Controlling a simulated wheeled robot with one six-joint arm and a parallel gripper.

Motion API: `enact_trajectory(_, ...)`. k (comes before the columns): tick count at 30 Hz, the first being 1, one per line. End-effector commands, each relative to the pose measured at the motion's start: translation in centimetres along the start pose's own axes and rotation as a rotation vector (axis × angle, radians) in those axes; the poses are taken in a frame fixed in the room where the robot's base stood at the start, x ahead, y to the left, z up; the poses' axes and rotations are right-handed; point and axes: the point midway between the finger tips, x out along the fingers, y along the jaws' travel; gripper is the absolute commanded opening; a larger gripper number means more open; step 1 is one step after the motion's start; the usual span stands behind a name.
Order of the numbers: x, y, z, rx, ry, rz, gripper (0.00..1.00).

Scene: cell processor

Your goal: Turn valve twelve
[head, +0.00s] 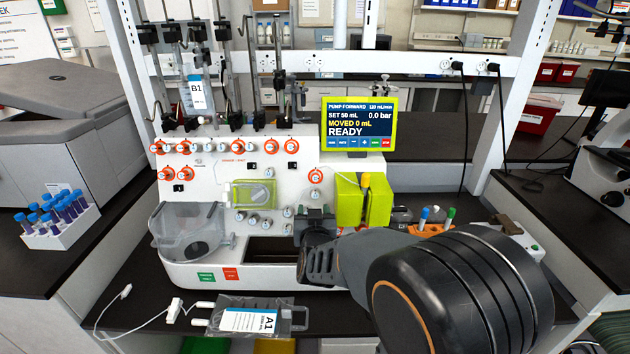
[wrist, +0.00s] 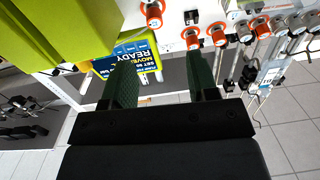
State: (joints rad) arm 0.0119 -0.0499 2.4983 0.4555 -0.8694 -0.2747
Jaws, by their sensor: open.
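The white cell processor (head: 215,160) stands on the dark bench, with orange-ringed valves on its upper front and small grey knobs lower down. I cannot read any valve numbers, so I cannot tell which is valve twelve. One orange-ringed valve (head: 315,176) sits alone left of the lime-green block; several more make a row above it. My gripper (head: 315,214) is in front of the machine's lower right front, below that valve. In the wrist view my gripper (wrist: 161,65) is open and empty, with orange-ringed valves (wrist: 191,36) beyond its fingers.
A lime-green block (head: 377,204) stands close to the right of my gripper. A lit screen (head: 359,125) reads READY above it. A clear container (head: 187,230) is at the machine's left. A labelled bag (head: 249,319) with tubing lies in front. Blue-capped tubes (head: 66,204) stand far left.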

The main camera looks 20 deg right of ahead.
Motion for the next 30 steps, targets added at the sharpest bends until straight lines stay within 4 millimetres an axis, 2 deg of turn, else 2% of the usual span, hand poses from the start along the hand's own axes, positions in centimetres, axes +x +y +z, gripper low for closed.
enact_trajectory(7, 1.7, 0.7, -0.7, -0.010, 0.057, 0.044, 0.54)
enact_trajectory(21, 10.2, 1.0, -1.2, -0.010, 0.057, 0.042, 0.54)
enact_trajectory(30, 13.4, 1.1, -1.3, -0.009, 0.058, 0.041, 0.54)
